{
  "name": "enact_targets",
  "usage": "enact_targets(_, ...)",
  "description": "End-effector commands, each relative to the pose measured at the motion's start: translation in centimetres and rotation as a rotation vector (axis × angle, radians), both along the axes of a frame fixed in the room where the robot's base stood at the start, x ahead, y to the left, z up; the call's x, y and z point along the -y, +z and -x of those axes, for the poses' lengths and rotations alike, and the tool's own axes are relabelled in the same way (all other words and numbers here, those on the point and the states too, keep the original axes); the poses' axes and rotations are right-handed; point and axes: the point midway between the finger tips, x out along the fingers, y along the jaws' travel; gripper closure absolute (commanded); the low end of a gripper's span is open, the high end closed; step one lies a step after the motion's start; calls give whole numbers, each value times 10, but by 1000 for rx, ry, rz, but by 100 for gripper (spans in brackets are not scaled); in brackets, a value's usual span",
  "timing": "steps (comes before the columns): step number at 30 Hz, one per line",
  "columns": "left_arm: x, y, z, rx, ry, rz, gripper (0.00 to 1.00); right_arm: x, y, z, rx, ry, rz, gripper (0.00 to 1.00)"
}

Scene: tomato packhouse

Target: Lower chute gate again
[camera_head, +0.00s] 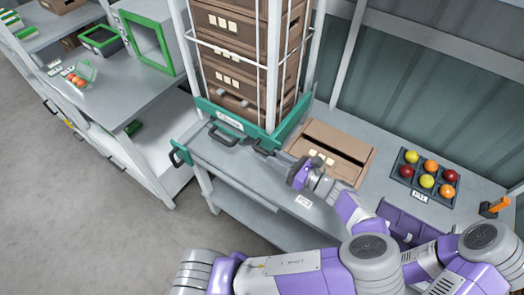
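A tall chute with white posts holds a stack of brown crates (233,73). A teal gate (225,117) with a white label runs around the foot of the stack. Dark handles stick out at its front, one at the left (222,137) and one near the front corner (264,149). My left gripper (279,156) is low beside the corner handle, with its purple and grey wrist to the right. The fingertips are small and dark here, so I cannot tell whether they touch or grip the handle. My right gripper is not in view.
A brown box (333,146) with a dark slot stands behind my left wrist. A dark tray (405,171) of red, orange and yellow tomatoes lies at right, near an orange-handled item (495,206). A grey bench (113,86) stands at left; open floor lies at lower left.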

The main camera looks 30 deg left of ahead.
Motion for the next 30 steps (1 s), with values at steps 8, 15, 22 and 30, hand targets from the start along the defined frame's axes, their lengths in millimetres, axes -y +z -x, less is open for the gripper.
enact_targets(8,-45,-1,-2,0,4,-1,73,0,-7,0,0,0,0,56)
enact_targets(15,-61,-1,-4,1,1,2,73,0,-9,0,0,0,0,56)
enact_targets(22,-61,-1,-4,1,2,3,73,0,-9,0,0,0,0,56)
enact_targets(30,-61,-1,-4,1,1,3,100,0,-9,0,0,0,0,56)
